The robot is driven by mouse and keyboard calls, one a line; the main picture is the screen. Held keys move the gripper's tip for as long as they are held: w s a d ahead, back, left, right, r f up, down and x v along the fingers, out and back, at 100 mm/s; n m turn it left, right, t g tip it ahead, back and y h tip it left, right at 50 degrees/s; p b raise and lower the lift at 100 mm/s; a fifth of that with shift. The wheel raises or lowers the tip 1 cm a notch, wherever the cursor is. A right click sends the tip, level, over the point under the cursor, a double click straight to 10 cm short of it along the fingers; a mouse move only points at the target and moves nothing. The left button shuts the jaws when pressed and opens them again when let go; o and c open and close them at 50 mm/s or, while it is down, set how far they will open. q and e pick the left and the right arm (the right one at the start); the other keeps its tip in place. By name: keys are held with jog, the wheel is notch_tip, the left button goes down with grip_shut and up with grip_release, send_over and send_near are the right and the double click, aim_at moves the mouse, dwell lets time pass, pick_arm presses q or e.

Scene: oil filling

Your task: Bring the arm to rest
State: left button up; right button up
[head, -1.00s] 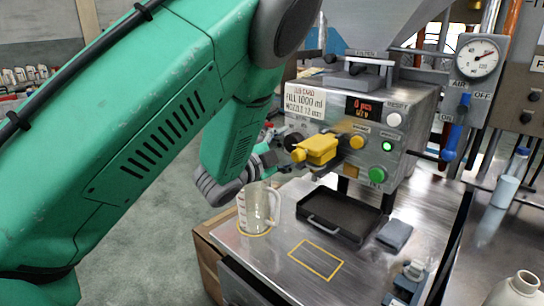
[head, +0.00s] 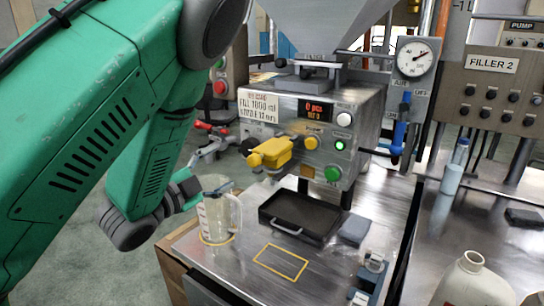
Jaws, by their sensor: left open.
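A clear measuring jug (head: 216,224) with a handle on its right stands upright on the steel bench, on a yellow outlined mark at its left front. My left gripper (head: 208,190) hangs from the green arm at the left, open. Its dark fingers are by the jug's upper left side and rim. I cannot tell whether they touch the jug. The green arm (head: 85,120) fills the left of the view, bent down at the elbow. My right gripper is not in view.
The filling machine (head: 300,140) with a yellow nozzle (head: 270,152) stands behind the jug. A cream bottle (head: 470,284) is at right.

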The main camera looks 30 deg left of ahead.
pick_arm(q)
jog(key=s+d+f+n+g+y+b, duration=0.1)
jog(key=s+f+n+g, duration=0.25)
jog(key=f, duration=0.75)
jog(key=s+d+f+n+g+y, duration=0.1)
jog(key=s+d+f+n+g, duration=0.2)
jog(key=f, duration=0.9)
jog(key=s+d+f+n+g, duration=0.3)
jog(key=s+f+g, duration=0.2)
jog(key=s, duration=0.5)
jog(key=s+d+f+n+g+b, duration=0.1)
jog(key=s+d+f+n+g, duration=0.2)
jog(key=s+f+g, duration=0.3)
jog(key=s+f, duration=0.4)
jog(key=s, duration=0.1)
jog(key=shift+s+f, duration=0.2)
jog(key=shift+w+d, duration=0.1)
jog(key=shift+w, duration=0.05)
